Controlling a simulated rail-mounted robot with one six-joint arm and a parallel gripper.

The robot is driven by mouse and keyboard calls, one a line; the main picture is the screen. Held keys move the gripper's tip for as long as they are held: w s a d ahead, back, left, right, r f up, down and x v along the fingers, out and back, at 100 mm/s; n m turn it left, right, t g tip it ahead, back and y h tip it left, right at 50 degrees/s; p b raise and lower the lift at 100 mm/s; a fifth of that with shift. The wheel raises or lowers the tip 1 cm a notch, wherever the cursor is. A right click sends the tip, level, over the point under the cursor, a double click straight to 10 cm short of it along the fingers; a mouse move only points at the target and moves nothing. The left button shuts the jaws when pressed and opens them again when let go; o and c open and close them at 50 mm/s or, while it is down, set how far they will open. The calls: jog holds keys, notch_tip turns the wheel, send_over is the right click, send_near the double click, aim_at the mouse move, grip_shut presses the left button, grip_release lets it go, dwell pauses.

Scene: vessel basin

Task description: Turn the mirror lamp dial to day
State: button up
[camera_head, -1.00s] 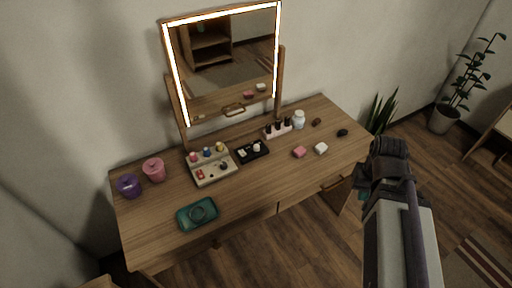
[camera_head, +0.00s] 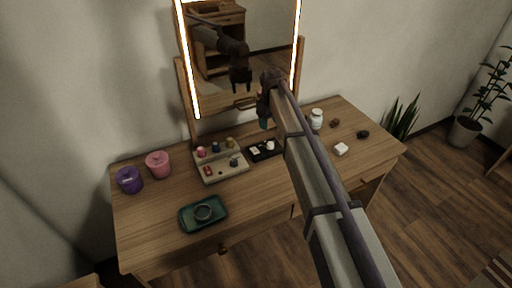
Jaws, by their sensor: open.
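A beige box (camera_head: 213,175) stands on the desk below the left side of the mirror. Small red, blue and yellow knobs or caps line its back. A red piece (camera_head: 208,170) and a dark round knob (camera_head: 234,162) are on its front part; the dark knob may be the lamp dial, but its markings are too small to read. The mirror (camera_head: 240,55) has lit side strips. My gripper (camera_head: 264,122) is in front of the mirror's lower right, above and right of the box, apart from it. Its jaws are open and show in the mirror's reflection.
A black tray (camera_head: 251,156) with small items lies right of the box. A teal tray (camera_head: 190,227) is in front. Purple (camera_head: 130,180) and pink (camera_head: 158,165) jars stand left. A white jar (camera_head: 316,119) and white block (camera_head: 341,149) are right of my arm.

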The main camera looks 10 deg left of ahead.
aim_at(270, 144)
jog(key=f+b, duration=1)
jog(key=b, duration=0.1)
jog(key=shift+s+d+f, duration=0.25)
jog(key=shift+d+f, duration=0.1)
jog(key=shift+f, duration=0.05)
jog(key=shift+r, duration=0.1)
jog(key=shift+c, duration=0.3)
jog(key=c, duration=0.9)
